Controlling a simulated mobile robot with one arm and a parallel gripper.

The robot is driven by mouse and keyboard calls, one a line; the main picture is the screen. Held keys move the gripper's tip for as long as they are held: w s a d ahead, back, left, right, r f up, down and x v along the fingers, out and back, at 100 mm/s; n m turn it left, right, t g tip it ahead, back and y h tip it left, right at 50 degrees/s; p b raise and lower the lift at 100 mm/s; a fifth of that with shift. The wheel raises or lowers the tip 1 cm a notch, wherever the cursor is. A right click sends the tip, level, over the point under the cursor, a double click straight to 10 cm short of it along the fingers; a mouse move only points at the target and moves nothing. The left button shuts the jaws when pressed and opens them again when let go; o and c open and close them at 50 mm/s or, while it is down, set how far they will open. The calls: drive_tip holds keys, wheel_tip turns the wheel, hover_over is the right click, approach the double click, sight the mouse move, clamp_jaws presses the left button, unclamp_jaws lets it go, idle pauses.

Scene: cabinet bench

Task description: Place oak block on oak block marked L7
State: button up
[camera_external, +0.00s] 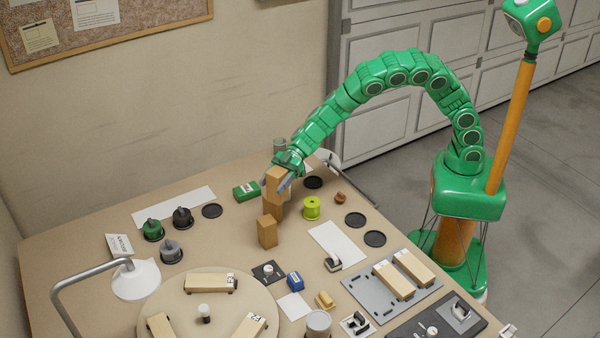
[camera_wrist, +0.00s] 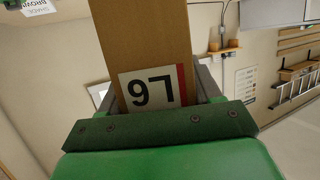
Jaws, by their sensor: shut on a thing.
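My gripper (camera_external: 284,178) is shut on an upright oak block (camera_external: 275,180) above the middle of the bench. In the wrist view the block (camera_wrist: 145,40) fills the space between the fingers (camera_wrist: 160,90), and its label reads L6, seen upside down. Directly below it in the external view is another oak block (camera_external: 272,205); I cannot tell whether the two touch. A third oak block (camera_external: 267,232) stands upright just in front. No L7 mark can be read on either block.
A lime-green spool (camera_external: 311,208) stands close right of the blocks, and a green box (camera_external: 246,191) lies to the left. A round board (camera_external: 190,305) and a grey tray (camera_external: 370,295) carry lying blocks. A lamp (camera_external: 136,280) stands front left.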

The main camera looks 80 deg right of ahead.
drive_tip(key=shift+w+a+f, duration=0.4)
drive_tip(key=shift+w+f, duration=0.25)
drive_tip(key=shift+f, duration=0.75)
drive_tip(key=shift+w+a+f, duration=0.4)
drive_tip(key=shift+w+f, duration=0.2)
drive_tip(key=shift+f, duration=0.8)
drive_tip(key=shift+w+a+f, duration=0.4)
drive_tip(key=shift+w+f, duration=0.25)
drive_tip(key=shift+f, duration=0.75)
drive_tip(key=shift+f, duration=0.15)
drive_tip(key=o, duration=1.2)
drive_tip(key=shift+d+r, duration=0.1)
drive_tip(key=shift+r, duration=0.1)
drive_tip(key=v, duration=1.1)
drive_tip(key=shift+s+d+r, duration=0.1)
drive_tip(key=shift+s+d, duration=0.05)
drive_tip(key=shift+d, duration=0.25)
drive_tip(key=shift+o, duration=1.2)
